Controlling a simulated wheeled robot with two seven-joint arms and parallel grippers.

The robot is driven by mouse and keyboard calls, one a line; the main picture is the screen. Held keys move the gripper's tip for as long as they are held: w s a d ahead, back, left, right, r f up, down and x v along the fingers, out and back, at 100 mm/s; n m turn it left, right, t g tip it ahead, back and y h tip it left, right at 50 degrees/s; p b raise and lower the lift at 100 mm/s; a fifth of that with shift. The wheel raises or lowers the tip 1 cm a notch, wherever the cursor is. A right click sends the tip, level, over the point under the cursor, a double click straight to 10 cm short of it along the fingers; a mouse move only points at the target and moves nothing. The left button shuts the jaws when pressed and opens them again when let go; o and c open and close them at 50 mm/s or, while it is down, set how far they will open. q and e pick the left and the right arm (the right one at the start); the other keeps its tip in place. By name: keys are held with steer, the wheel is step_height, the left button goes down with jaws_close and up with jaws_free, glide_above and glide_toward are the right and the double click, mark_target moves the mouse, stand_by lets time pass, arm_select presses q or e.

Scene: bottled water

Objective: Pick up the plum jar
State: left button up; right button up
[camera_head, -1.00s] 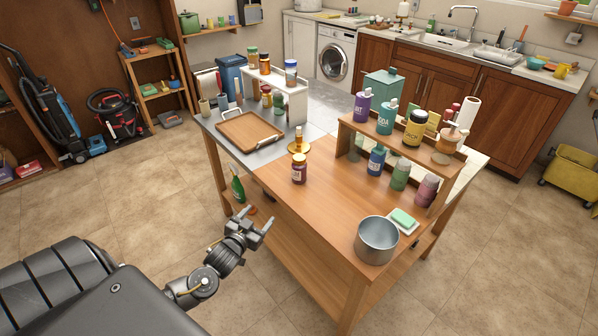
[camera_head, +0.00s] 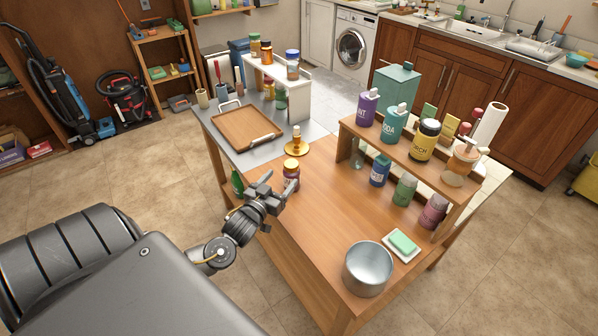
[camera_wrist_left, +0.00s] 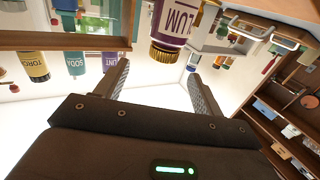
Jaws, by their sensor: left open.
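In the left wrist view the jar (camera_wrist_left: 178,22) appears upside down with "LUM" readable, beyond the fingertips. My left gripper (camera_head: 275,190) is open and empty, just in front of the jar and overlapping its lower part in the head view. The left wrist view shows both fingers (camera_wrist_left: 158,75) spread, with the jar's lid above the gap between them. My right gripper is not in view.
A wooden tray (camera_head: 246,130) lies behind left. A shelf with several bottles (camera_head: 422,140) stands right, and a metal pot (camera_head: 368,270) sits at the front corner. The middle worktop is clear.

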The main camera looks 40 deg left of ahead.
mark_target(294, 161)
arm_select(q)
steer(key=shift+a+r, duration=0.1)
steer(key=shift+r, duration=0.05)
steer(key=w, duration=0.2)
steer(key=w+a+p, duration=0.1)
steer(key=w, duration=0.1)
steer(key=shift+w, duration=0.1)
steer(key=shift+w+a, duration=0.1)
steer(key=shift+w, duration=0.2)
steer(key=w, duration=0.1)
steer(key=w+p, duration=0.1)
steer(key=w, duration=0.1)
steer(key=w+a, duration=0.1)
steer(key=w, duration=0.1)
steer(key=shift+f+p, duration=0.25)
steer(key=shift+p, duration=0.05)
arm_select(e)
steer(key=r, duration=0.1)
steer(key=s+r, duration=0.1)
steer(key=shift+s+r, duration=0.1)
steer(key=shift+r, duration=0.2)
arm_select(q)
steer(key=c, duration=1.4)
